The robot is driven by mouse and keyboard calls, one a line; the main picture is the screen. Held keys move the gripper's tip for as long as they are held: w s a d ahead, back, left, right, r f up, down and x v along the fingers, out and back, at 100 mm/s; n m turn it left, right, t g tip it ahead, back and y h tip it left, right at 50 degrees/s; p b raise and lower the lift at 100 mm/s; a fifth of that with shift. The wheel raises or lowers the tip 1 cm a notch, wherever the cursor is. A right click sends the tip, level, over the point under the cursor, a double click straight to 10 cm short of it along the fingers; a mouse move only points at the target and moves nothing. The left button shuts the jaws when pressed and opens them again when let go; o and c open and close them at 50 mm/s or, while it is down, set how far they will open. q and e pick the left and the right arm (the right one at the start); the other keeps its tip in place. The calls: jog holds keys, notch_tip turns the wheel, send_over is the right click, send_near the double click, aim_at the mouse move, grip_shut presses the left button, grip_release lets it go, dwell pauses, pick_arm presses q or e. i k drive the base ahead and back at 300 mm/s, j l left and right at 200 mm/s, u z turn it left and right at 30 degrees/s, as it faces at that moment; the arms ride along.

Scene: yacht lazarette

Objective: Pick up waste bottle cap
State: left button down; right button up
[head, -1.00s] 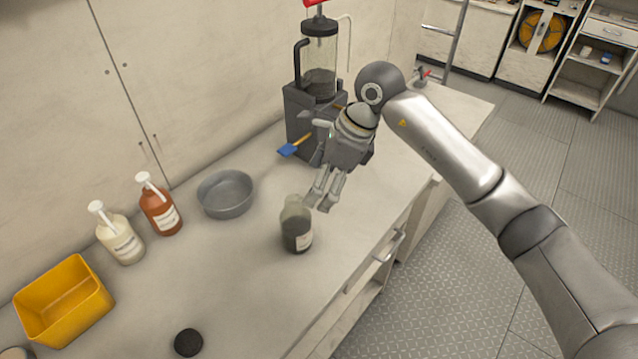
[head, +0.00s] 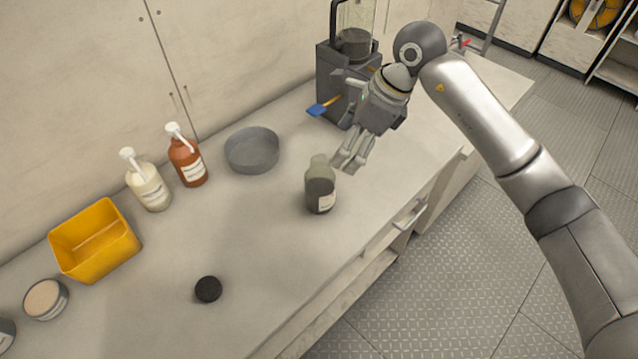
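A round black cap (head: 208,289) lies flat on the bench at the lower middle of the head view. An uncapped-looking bottle (head: 320,188) with dark contents and a white label stands upright on the bench, up and to the right of the cap. My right gripper (head: 349,163) hangs just above and to the right of the bottle's neck, pointing down. Its fingers look close together; whether they are shut is unclear, and I see nothing held. I cannot tell whether they touch the bottle. My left gripper is out of view.
A grey bowl (head: 252,152), a brown pump bottle (head: 187,158), a cream pump bottle (head: 147,184), a yellow bin (head: 94,243) and a round tin (head: 45,299) line the wall side. A dark machine (head: 345,75) stands behind my gripper. The bench around the cap is clear.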

aim_at(209, 288)
jog(key=u, duration=1.15)
jog(key=k, duration=0.5)
